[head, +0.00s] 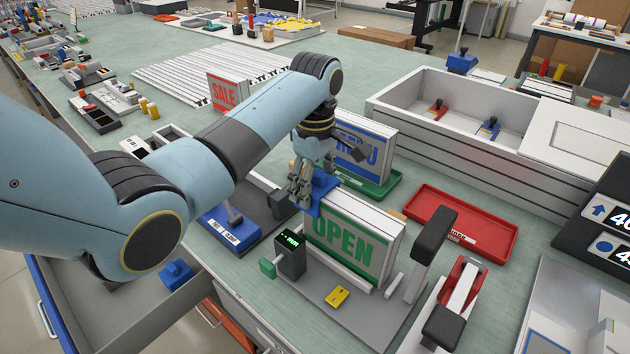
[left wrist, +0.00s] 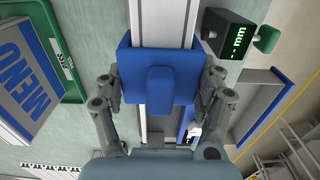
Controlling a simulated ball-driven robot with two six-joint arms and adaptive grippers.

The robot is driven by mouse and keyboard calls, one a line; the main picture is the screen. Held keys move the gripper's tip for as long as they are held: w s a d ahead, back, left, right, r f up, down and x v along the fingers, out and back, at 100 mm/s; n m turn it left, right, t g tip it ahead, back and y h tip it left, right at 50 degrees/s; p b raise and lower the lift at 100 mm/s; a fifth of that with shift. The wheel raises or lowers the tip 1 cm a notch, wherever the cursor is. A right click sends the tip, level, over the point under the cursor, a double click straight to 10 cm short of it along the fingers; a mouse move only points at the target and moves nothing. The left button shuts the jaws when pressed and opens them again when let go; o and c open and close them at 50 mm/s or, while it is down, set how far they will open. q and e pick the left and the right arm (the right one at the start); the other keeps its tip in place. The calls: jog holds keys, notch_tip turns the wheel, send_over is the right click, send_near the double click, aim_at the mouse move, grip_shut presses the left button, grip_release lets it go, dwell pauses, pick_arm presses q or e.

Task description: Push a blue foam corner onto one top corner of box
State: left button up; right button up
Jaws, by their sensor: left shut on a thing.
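The lightbox (head: 345,243) with a green OPEN face stands upright in a grey fixture on the bench. My left gripper (head: 302,192) is shut on a blue foam corner (head: 322,190) at the box's top left corner. In the left wrist view, the foam corner (left wrist: 158,75) lies across the white top edge of the box (left wrist: 165,18), with its raised grip between the fingers of my left gripper (left wrist: 158,95). The foam seems to touch the box; how far it is seated I cannot tell. My right gripper is not in view.
A MENU box (head: 362,145) stands in a green tray (head: 385,187) just behind. A red tray (head: 470,222) and a large grey crate (head: 465,150) are at the right. Another blue piece (head: 176,273) lies in the open drawer. A black gauge (head: 290,252) stands close by the OPEN box.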

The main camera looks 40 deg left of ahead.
pick_arm(q)
jog(key=o, duration=1)
jog(key=shift+c, duration=0.2)
notch_tip(320, 180, up, 7)
jog(key=shift+r, duration=0.2)
